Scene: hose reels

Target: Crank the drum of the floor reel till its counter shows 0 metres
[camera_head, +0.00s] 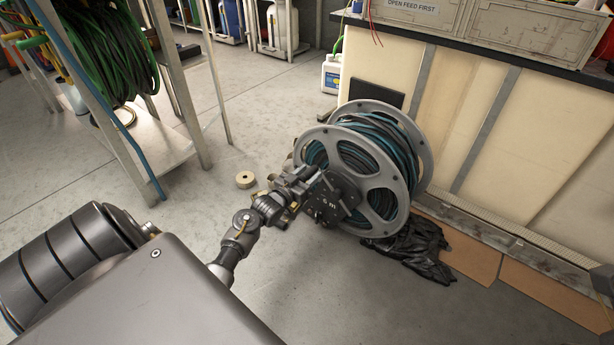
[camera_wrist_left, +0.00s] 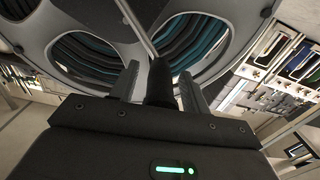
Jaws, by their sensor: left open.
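The floor reel (camera_head: 385,160) stands on the floor in front of the bench, its grey drum wound with dark and blue-green hose. A dark counter plate (camera_head: 333,200) at its near side carries small white characters that look like "6 m", but the digit is hard to read. My left gripper (camera_head: 305,178) is at the near side of the drum. In the left wrist view its fingers (camera_wrist_left: 160,90) are apart, one on each side of a dark upright crank grip (camera_wrist_left: 160,80). I cannot tell whether they touch it. The right gripper is not in view.
A black crumpled sheet (camera_head: 412,248) and cardboard (camera_head: 468,255) lie beside the reel. A tape roll (camera_head: 245,179) lies on the floor to its left. A metal rack (camera_head: 180,150) with green hose stands left. A white jug (camera_head: 331,75) is behind. Open floor lies between rack and reel.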

